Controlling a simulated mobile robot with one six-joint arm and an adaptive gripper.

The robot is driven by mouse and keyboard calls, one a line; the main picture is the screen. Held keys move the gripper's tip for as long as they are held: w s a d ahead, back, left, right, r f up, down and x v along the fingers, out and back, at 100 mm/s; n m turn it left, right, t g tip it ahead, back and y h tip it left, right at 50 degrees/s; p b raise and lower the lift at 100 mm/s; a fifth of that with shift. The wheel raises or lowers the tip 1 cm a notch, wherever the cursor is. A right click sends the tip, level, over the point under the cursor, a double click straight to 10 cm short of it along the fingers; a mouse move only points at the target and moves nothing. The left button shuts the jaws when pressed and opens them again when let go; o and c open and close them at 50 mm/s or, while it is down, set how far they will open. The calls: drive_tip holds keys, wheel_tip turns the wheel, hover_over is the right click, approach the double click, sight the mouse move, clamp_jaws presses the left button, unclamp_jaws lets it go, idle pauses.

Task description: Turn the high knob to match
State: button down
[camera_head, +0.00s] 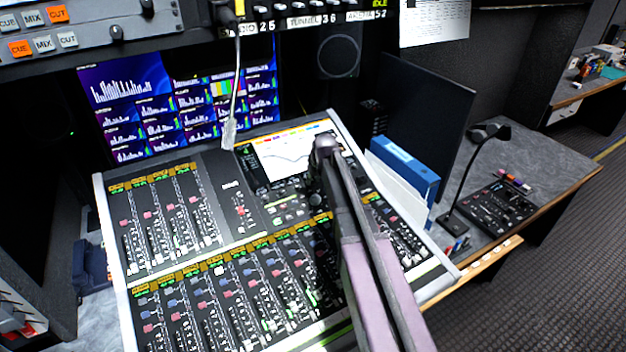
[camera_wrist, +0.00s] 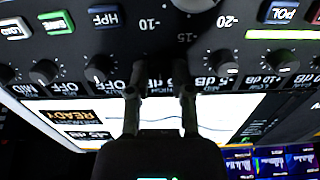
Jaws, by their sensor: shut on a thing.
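The mixing console (camera_head: 150,262) fills the middle of the head view, with its screen (camera_head: 290,155) at the top. My gripper (camera_head: 326,150) reaches down onto the panel just right of the screen and hides that spot. In the wrist view, my gripper (camera_wrist: 159,92) has its two fingers against a row of small dark knobs, partly closed with a gap between the tips. It is shut on a knob in this row, mostly hidden by the fingers; its pointer cannot be read. Neighbouring knobs (camera_wrist: 100,68) and (camera_wrist: 222,62) show white pointer marks. The screen (camera_wrist: 75,116) shows "READY".
Blue binder (camera_head: 405,165) and papers stand right of the console. A gooseneck microphone (camera_head: 480,170) and a small control box (camera_head: 497,208) are on the desk beyond. A rack (camera_head: 60,35) overhangs at the top left.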

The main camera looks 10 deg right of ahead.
drive_tip(key=shift+n, duration=0.4)
drive_tip(key=shift+s+a+n, duration=0.1)
drive_tip(key=shift+n, duration=2.5)
drive_tip(key=c, duration=0.5)
unclamp_jaws()
drive_tip(key=shift+c, duration=0.2)
drive_tip(key=shift+m, duration=0.4)
